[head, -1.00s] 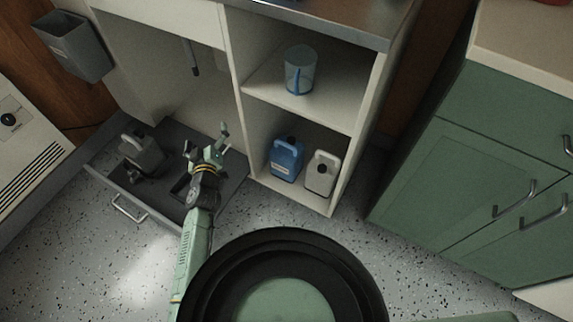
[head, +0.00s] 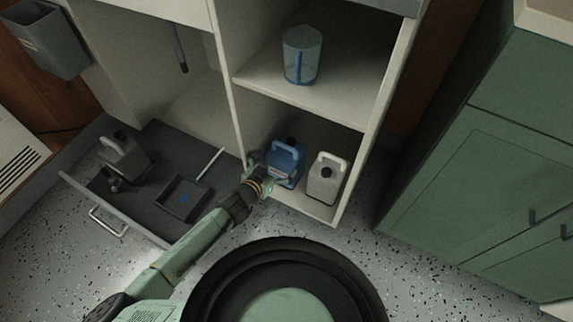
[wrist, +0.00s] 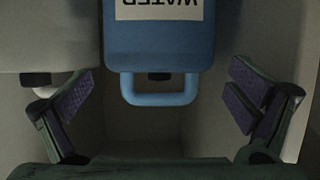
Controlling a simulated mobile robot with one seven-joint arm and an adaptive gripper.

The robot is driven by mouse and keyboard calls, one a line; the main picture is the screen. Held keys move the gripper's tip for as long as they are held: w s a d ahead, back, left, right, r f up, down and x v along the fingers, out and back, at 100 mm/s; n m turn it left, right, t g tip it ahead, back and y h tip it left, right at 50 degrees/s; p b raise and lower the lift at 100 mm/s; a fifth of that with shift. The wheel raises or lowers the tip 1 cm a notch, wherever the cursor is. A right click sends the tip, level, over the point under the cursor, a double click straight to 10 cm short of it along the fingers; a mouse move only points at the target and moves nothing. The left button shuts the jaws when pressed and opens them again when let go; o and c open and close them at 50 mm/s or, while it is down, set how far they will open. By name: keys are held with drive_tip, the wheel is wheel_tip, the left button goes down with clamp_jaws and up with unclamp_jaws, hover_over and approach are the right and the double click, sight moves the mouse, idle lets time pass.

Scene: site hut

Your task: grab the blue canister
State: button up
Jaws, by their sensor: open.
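The blue canister (head: 287,160) stands upright on the bottom shelf of the open cabinet, with its handle on top. In the wrist view the canister (wrist: 159,48) appears upside down, with a label reading WATER, and its handle loop points down toward my gripper. My gripper (head: 264,168) is at the front of the bottom compartment, right by the canister. In the wrist view my gripper (wrist: 160,112) is open, its fingers wide apart to either side of the handle. Neither finger visibly touches it.
A white canister (head: 325,178) stands close to the right of the blue one. The cabinet shelf (head: 345,108) above holds a clear jug (head: 301,55).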

sight(285, 155)
drive_tip(key=shift+b+x, duration=0.65)
drive_tip(key=shift+x, duration=2.55)
drive_tip(key=shift+c, duration=0.4)
drive_tip(key=c, duration=1.6)
drive_tip(key=shift+r, duration=0.25)
